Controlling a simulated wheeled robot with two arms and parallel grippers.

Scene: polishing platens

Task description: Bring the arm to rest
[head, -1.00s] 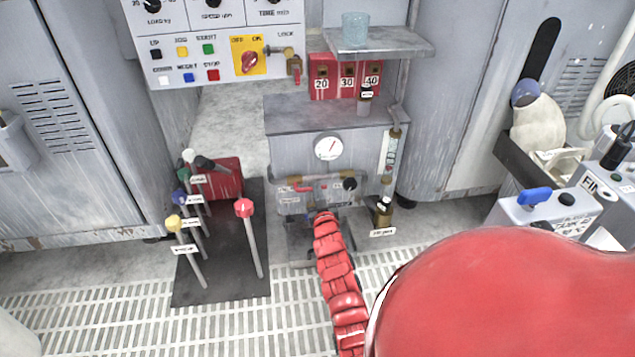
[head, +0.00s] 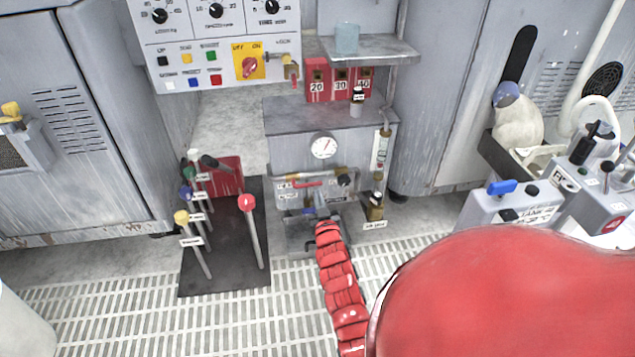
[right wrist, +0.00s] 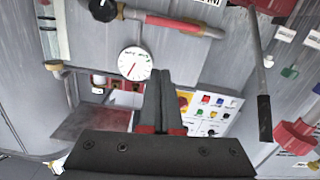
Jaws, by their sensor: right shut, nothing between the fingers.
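My right arm, in a red segmented sleeve, reaches up from the bottom of the head view. Its gripper (head: 319,203) is small there, in front of the lower part of the grey gauge cabinet (head: 290,155). In the right wrist view the two dark fingers of the gripper (right wrist: 160,82) are together with nothing between them. The round white gauge (right wrist: 135,63) lies just beyond the fingertips in that picture; whether anything touches them is hard to tell. My left gripper does not show.
Left of the arm, levers with coloured knobs, including a red one (head: 247,202), stand on a dark plate (head: 225,278). A small bottle (head: 375,207) stands right of the gripper. A shelf (head: 372,50) holds a glass (head: 347,38). Grated floor (head: 120,310) is open in front.

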